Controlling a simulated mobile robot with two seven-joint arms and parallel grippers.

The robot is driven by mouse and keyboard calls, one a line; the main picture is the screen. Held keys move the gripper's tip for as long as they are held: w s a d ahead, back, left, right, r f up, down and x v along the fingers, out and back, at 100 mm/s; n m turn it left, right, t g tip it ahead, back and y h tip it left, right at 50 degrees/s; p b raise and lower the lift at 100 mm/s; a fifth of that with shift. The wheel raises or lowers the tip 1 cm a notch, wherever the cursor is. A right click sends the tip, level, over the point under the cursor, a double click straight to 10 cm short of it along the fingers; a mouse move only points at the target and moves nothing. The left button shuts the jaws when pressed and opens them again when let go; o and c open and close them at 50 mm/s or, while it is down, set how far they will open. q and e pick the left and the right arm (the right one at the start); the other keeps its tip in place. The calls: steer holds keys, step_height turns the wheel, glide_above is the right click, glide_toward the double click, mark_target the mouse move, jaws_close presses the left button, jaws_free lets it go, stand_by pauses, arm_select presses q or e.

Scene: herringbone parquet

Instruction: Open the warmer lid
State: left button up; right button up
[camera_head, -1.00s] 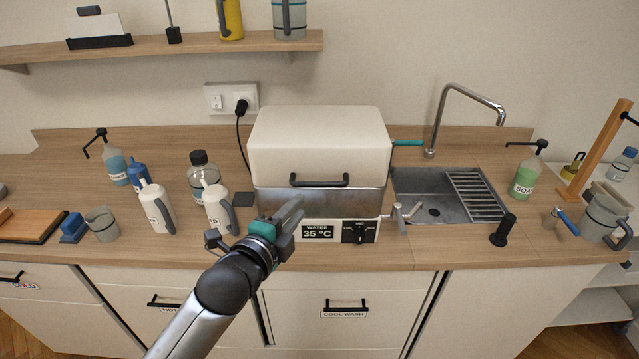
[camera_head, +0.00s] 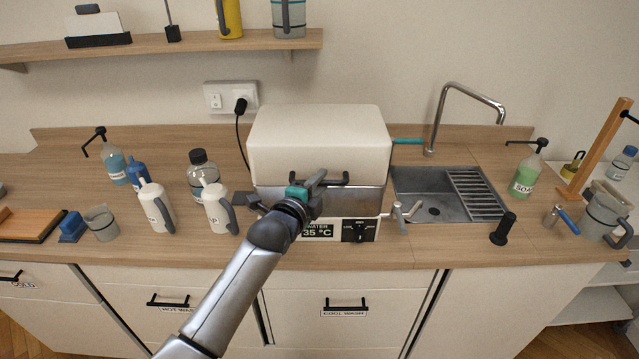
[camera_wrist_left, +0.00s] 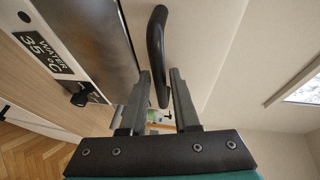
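The warmer is a white box with a steel band and a front panel (camera_head: 341,231) marked "WATER 35 °C". Its white lid (camera_head: 318,140) looks shut. A black bar handle (camera_head: 335,179) sits on the lid's front; it also shows in the left wrist view (camera_wrist_left: 155,45). My left gripper (camera_head: 318,183) is at the left part of this handle. In the left wrist view my left gripper (camera_wrist_left: 160,82) is open, with the handle's bar between its two fingers and narrow gaps beside it. My right gripper is not in view.
White bottles (camera_head: 157,207) and a dark-capped bottle (camera_head: 203,172) stand left of the warmer. A sink (camera_head: 425,208) with a tall tap (camera_head: 440,110) is to the right. A small spigot (camera_head: 401,215) sticks out beside the warmer. A shelf (camera_head: 180,43) hangs above.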

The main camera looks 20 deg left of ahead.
arm_select(q)
jaws_close()
stand_by(1.5)
